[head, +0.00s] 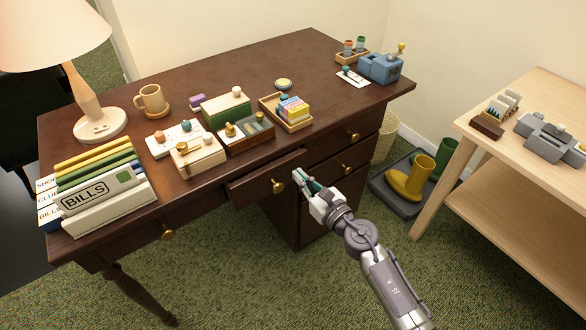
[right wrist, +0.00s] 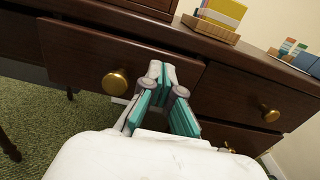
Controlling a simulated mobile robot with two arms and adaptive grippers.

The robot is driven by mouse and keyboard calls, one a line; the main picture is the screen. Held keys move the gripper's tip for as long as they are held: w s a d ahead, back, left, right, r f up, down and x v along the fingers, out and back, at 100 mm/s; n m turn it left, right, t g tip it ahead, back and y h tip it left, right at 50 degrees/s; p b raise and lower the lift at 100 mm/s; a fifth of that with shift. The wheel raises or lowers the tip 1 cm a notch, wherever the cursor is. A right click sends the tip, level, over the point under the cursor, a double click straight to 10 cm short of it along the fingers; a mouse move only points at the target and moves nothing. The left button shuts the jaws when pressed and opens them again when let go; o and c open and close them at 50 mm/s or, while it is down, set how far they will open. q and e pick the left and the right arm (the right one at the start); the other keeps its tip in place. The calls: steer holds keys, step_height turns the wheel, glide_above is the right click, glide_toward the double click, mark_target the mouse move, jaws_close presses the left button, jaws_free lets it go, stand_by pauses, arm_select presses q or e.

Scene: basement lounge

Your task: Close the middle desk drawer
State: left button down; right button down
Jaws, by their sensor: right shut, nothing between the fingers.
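The dark wooden desk (head: 300,60) has a middle drawer (head: 250,193) that stands partly out from the desk front. Its brass knob (head: 277,186) shows at the drawer's front. In the right wrist view the drawer front (right wrist: 80,52) and knob (right wrist: 116,82) fill the left half. My right gripper (head: 302,178) is shut and empty, with its teal-padded fingertips at the right end of this drawer front, right of the knob. The fingers (right wrist: 162,75) overlap the drawer front in the right wrist view; I cannot tell whether they touch it. My left gripper is out of view.
Another drawer's knob (head: 167,234) is at the left, and closed drawers (head: 345,155) are at the right. Small boxes, a wooden tray (head: 298,124), books, a mug (head: 152,100) and a lamp (head: 98,120) stand on the desk. A light wood table (head: 480,150) and boots (head: 408,182) are at the right.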

mark_target(288, 162)
steer(key=x, duration=0.2)
steer(key=shift+w+a, duration=0.15)
steer(key=shift+w, duration=0.1)
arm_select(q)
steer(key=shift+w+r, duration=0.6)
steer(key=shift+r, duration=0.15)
arm_select(e)
steer(key=shift+w+a, duration=0.3)
steer(key=shift+w, duration=0.1)
